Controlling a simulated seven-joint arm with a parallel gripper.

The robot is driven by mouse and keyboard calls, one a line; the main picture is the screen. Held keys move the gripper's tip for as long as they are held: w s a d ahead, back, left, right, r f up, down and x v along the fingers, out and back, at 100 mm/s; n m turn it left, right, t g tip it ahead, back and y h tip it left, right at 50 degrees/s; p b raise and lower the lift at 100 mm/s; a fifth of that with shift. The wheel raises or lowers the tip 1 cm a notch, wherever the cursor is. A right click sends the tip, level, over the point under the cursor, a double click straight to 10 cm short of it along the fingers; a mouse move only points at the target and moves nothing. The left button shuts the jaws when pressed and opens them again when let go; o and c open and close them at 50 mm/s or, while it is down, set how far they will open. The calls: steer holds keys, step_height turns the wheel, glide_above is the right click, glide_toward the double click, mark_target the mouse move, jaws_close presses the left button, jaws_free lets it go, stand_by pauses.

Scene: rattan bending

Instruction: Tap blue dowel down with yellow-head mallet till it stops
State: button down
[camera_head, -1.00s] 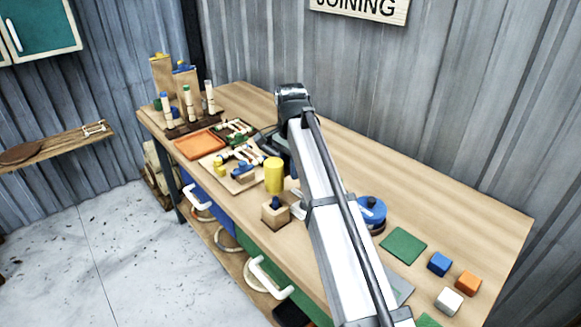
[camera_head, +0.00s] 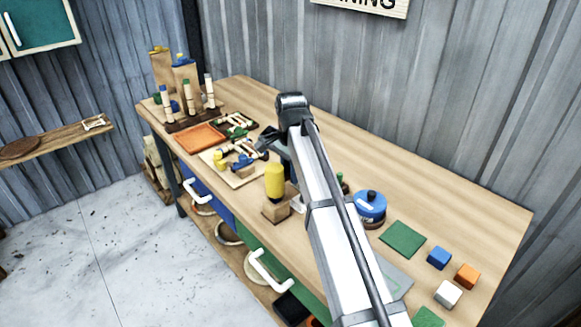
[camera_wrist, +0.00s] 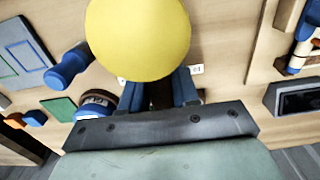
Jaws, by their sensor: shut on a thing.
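My gripper (camera_wrist: 158,92) is shut on the mallet's handle, a dark strip between its blue fingers in the wrist view. The mallet's yellow head (camera_wrist: 138,38) fills the upper middle of that view. In the head view the yellow head (camera_head: 275,182) stands right over the wooden block (camera_head: 275,211), seemingly at or just above its top. No blue dowel shows between them now, so it is hidden by the head. I cannot tell whether head and dowel touch. A blue cylinder (camera_wrist: 68,66) shows left of the head in the wrist view; I cannot tell what it is.
A blue round tin (camera_head: 370,205), a green square (camera_head: 403,239) and several cubes lie to the right. An orange tray (camera_head: 201,138) and a rack of pegs (camera_head: 191,119) stand at the far left. The bench's back strip is clear.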

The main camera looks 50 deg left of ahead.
steer(key=shift+r, duration=1.8)
steer(key=shift+f, duration=0.4)
steer(key=shift+f, duration=1.9)
steer(key=shift+r, duration=0.1)
